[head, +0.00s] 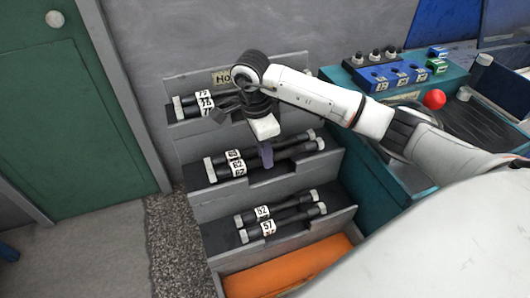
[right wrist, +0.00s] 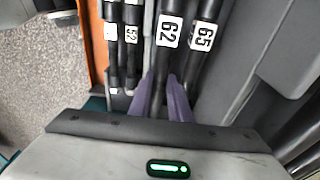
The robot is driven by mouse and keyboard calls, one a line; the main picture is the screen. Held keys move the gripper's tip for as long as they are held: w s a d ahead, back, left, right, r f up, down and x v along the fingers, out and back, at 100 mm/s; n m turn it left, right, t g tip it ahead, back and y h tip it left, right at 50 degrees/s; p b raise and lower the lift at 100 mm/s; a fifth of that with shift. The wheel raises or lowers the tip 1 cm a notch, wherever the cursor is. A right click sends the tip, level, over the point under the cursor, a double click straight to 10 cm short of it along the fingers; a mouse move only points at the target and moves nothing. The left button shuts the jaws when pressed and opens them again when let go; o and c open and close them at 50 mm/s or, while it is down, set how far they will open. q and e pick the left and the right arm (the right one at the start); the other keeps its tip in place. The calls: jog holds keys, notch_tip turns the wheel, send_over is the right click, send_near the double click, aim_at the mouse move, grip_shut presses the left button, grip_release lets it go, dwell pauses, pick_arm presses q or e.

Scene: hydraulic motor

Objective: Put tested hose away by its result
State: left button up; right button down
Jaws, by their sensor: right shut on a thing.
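My right gripper (head: 266,155) reaches down over the middle shelf of the hose rack. In the right wrist view its purple fingers (right wrist: 162,100) are shut on the black hose labelled 62 (right wrist: 168,32), one finger on each side. The hose labelled 65 (right wrist: 203,37) lies right beside it. In the head view the middle-shelf hoses (head: 285,153) lie side by side with white labels and light end fittings; I cannot tell whether the held one is lifted. My left gripper is not in view.
The top shelf holds labelled hoses (head: 187,107); the lower shelf holds hoses labelled 52 (head: 262,212) and 57 (head: 268,228). An orange bin (head: 285,272) is at the bottom. A teal bench (head: 365,170) with blue blocks and a red knob (head: 434,99) stands right.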

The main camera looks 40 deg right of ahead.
jog(key=shift+f, duration=0.35)
jog(key=c, duration=1.6)
grip_release()
jog(key=shift+o, duration=0.2)
notch_tip(320, 180, up, 10)
jog(key=a, duration=0.1)
jog(key=shift+r, duration=0.15)
jog(key=shift+w, duration=0.1)
